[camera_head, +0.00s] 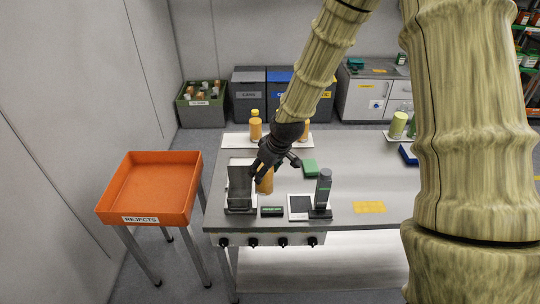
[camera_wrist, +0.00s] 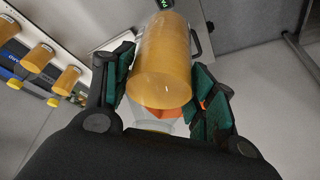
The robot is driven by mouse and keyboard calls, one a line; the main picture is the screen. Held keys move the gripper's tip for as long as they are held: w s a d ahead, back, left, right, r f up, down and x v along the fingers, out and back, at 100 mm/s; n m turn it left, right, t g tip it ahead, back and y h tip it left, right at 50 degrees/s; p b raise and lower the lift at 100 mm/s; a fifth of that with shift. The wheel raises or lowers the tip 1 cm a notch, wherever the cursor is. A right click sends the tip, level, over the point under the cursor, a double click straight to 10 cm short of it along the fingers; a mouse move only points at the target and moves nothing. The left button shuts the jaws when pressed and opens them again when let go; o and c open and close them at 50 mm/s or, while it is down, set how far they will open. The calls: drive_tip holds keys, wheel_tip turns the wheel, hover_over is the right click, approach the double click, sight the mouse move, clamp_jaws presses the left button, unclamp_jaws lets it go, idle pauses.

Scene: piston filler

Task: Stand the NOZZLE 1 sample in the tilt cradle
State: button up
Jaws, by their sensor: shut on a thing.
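My gripper (camera_head: 268,165) is shut on an amber bottle (camera_head: 265,182), which hangs just right of the dark grey tilt cradle (camera_head: 240,190) on the worktable. In the wrist view the amber bottle (camera_wrist: 160,65) sits between the teal finger pads of my gripper (camera_wrist: 165,105). In the head view my fingers cover its upper part. No label reading NOZZLE 1 is legible on it. I cannot tell whether the bottle touches the cradle. The cradle's seat looks empty.
A small dark display (camera_head: 272,211) and a scale with an upright grey post (camera_head: 323,188) stand right of the cradle. A white tray (camera_head: 235,141) behind holds amber bottles. An orange rejects bin (camera_head: 150,190) stands left. Table space near the yellow pad (camera_head: 369,207) is free.

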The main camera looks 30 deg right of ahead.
drive_tip(key=s+a+f+m, duration=0.2)
drive_tip(key=s+a+f, duration=0.1)
drive_tip(key=a+f, duration=0.2)
drive_tip(key=s+a+f+m+h, duration=0.1)
drive_tip(key=s+a+f+m, duration=0.1)
drive_tip(key=a+f, duration=0.4)
drive_tip(key=shift+s+f+h, duration=0.3)
drive_tip(key=shift+s+f, duration=0.25)
drive_tip(key=shift+s, duration=0.35)
drive_tip(key=shift+a, duration=0.2)
drive_tip(key=shift+d, duration=0.15)
